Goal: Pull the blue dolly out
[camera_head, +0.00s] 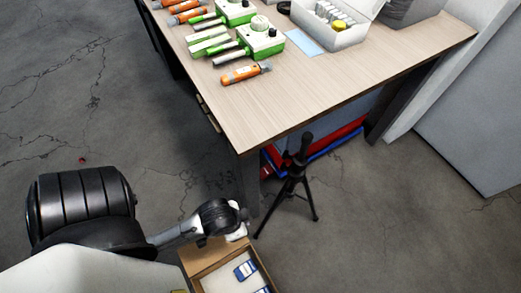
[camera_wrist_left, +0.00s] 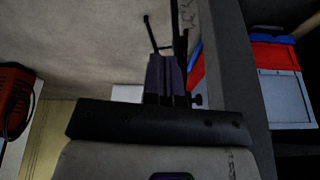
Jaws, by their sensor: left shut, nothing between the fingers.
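The blue dolly shows as a thin blue edge (camera_head: 327,151) low under the table in the head view, with red parts just above it. Most of it is hidden by the tabletop and a tripod. My right gripper is not in view.
A black tripod (camera_head: 297,180) stands in front of the table (camera_head: 330,95). The table holds green devices, orange tools and a white open box (camera_head: 345,35). A wooden box (camera_head: 192,258) with blue items lies at the bottom. The floor right of the tripod is clear.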

